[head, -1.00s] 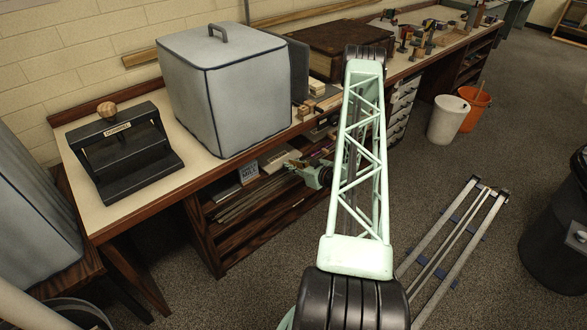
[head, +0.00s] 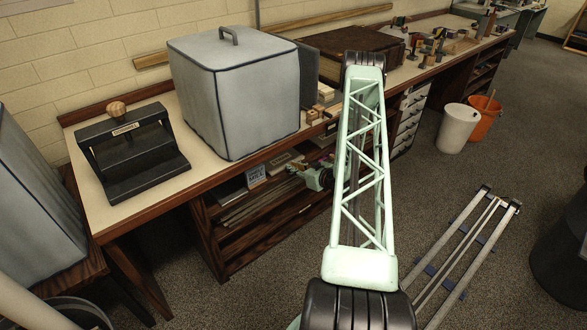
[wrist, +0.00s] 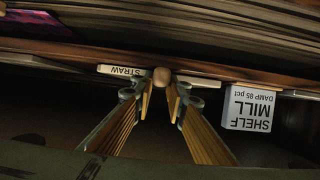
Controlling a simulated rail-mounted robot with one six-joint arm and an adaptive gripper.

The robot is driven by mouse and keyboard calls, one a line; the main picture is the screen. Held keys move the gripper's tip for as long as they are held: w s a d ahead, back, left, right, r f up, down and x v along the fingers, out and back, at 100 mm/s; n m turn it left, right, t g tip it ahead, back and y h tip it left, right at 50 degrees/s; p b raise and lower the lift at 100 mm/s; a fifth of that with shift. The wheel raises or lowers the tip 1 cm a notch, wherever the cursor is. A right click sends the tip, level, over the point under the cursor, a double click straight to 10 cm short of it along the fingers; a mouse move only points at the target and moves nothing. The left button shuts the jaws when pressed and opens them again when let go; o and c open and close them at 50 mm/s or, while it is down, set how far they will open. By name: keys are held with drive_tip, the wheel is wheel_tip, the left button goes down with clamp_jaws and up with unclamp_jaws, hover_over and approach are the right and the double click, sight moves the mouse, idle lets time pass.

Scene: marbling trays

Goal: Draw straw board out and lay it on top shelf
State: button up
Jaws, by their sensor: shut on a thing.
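In the wrist view, which is upside down, my gripper (wrist: 160,92) has its two fingers closed in around a small round brown knob (wrist: 161,76) at the shelf edge. A small white label reading STRAW (wrist: 122,71) is beside the knob on that edge. In the head view my gripper (head: 308,174) is at the front of the open shelves under the bench, partly hidden by my arm. Layered board edges (wrist: 200,28) fill the top of the wrist view. I cannot tell which is the straw board.
The bench top (head: 104,208) bears a black press (head: 130,155) and a grey covered box (head: 235,95). Rails (head: 470,235) lie on the floor at right.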

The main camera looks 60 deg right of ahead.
drive_tip(key=o, duration=0.9)
drive_tip(key=shift+s, duration=0.1)
drive_tip(key=shift+v, duration=5.9)
drive_tip(key=shift+r, duration=0.1)
